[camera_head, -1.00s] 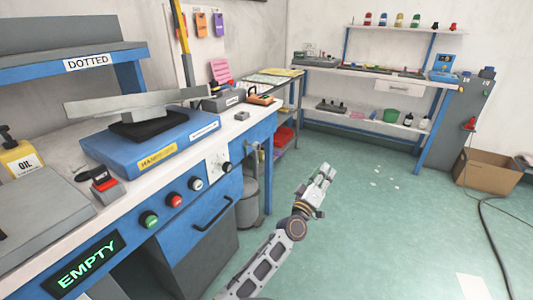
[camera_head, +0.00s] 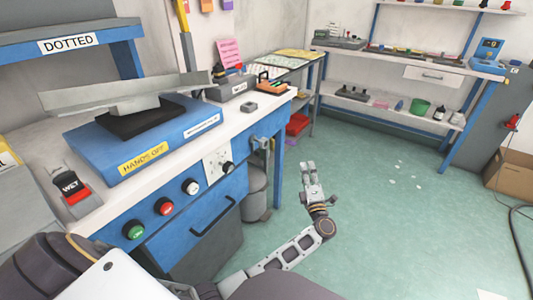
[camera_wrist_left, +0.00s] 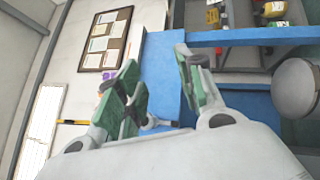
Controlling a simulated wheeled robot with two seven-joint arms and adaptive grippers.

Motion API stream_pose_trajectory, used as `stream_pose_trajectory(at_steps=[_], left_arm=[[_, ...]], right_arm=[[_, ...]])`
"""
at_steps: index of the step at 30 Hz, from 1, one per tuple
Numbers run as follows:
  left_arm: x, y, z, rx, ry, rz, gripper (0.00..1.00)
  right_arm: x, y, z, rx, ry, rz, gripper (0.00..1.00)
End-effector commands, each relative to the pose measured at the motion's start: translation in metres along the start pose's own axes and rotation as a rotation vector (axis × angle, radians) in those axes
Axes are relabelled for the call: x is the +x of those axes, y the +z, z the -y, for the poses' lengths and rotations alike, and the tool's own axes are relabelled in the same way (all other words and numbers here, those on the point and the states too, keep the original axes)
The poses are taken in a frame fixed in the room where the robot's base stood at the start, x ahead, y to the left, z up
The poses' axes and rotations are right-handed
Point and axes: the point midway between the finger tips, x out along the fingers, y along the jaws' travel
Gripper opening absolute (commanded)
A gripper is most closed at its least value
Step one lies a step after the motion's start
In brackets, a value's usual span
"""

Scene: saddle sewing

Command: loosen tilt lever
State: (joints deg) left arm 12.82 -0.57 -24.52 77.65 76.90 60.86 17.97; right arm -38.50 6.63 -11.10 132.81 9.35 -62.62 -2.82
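My left gripper (camera_head: 310,168) is in front of the right end of the blue bench, over the green floor, with its fingers pointing away from me. In the left wrist view its two green-padded fingers (camera_wrist_left: 162,88) stand apart with nothing between the pads. A small grey fitting (camera_head: 261,143) on the bench's right end may be the tilt lever; I cannot tell for sure. The gripper is apart from it, to its lower right. A grey tilted plate (camera_head: 125,97) rests over a dark pad on the blue block (camera_head: 150,150). My right gripper is not in view.
The bench front carries green, red and white buttons, a knob (camera_head: 228,168) and a drawer handle (camera_head: 212,218). A grey bin (camera_head: 256,192) stands below the bench end. Shelving (camera_head: 390,110) stands at the back.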

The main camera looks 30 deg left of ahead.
Motion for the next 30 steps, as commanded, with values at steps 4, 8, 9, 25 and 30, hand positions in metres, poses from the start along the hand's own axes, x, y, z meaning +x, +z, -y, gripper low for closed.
stream_pose_trajectory(at_steps=[4, 8, 9, 25, 30], left_arm=[[-0.003, -0.029, 0.004, -0.049, 0.003, -0.127, 0.37], [-0.008, -0.054, 0.003, -0.096, 0.017, -0.241, 0.37], [-0.01, -0.062, 0.003, -0.11, 0.024, -0.276, 0.37], [-0.032, -0.113, -0.009, -0.263, 0.133, -0.515, 0.37], [-0.031, -0.112, -0.009, -0.264, 0.133, -0.514, 0.37]], right_arm=[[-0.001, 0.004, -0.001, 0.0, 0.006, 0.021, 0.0], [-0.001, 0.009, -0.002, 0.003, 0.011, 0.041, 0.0], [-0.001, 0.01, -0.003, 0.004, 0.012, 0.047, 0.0], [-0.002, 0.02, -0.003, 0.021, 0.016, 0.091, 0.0], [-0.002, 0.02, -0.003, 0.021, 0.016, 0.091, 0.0]])
